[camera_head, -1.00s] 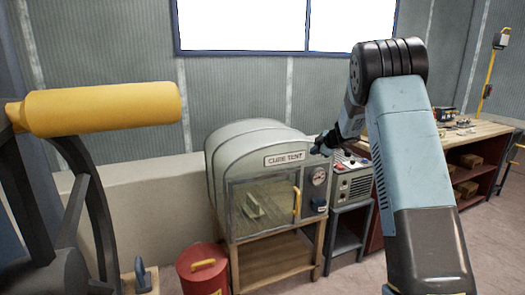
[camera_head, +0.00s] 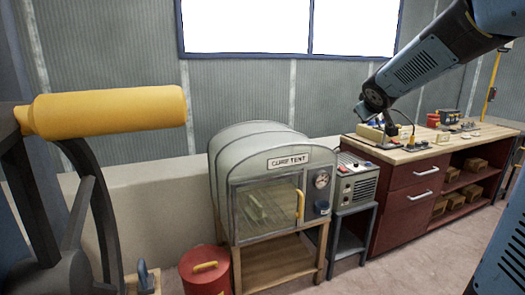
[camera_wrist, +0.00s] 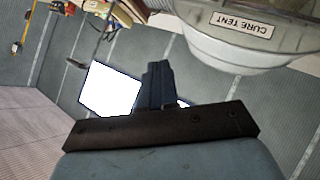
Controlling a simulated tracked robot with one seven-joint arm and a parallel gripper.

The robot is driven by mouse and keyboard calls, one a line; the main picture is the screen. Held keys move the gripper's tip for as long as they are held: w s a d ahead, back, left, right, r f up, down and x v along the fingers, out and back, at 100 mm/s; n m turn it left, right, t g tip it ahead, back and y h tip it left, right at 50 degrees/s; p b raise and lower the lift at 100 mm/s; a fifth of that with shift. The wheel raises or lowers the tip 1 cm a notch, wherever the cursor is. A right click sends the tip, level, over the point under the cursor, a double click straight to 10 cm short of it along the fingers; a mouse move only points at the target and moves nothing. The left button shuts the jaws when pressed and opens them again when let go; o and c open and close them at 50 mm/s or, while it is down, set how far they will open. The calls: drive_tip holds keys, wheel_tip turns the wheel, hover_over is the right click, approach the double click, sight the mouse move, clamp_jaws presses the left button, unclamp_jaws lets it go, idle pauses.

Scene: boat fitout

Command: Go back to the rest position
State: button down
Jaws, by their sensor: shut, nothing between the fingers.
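My gripper (camera_wrist: 158,68) shows in the wrist view with its dark fingers together and nothing between them. It is in the air, apart from the cure tent (camera_wrist: 240,42), which fills the top right of that view. In the head view my arm comes in from the upper right and passes in front of the wall and above the workbench. I cannot make out the fingertips clearly there. The cure tent (camera_head: 262,160) stands at the middle with its glazed door closed and a yellow handle on it.
A control box (camera_head: 356,184) on a small stand is right of the tent. A red workbench (camera_head: 405,187) with small items on top stands farther right. A red bin (camera_head: 205,275) is on the floor at lower left. A yellow roller (camera_head: 105,110) is close at left. A window (camera_head: 290,27) is behind.

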drive_tip(key=s+a+f+m+g+y, duration=0.1)
drive_tip(key=s+a+f+g, duration=0.1)
drive_tip(key=s, duration=0.9)
drive_tip(key=s+a+f+m+g+y, duration=0.1)
drive_tip(key=s+a+f+m+g, duration=0.1)
drive_tip(key=s, duration=1)
drive_tip(key=s+a+f+m+g, duration=0.1)
drive_tip(key=s+a+f, duration=0.3)
drive_tip(key=s, duration=0.7)
drive_tip(key=shift+s+a+f+m+g+y, duration=0.2)
drive_tip(key=shift+a+m+g+y, duration=0.1)
drive_tip(key=shift+g+y, duration=0.1)
drive_tip(key=shift+d, duration=0.1)
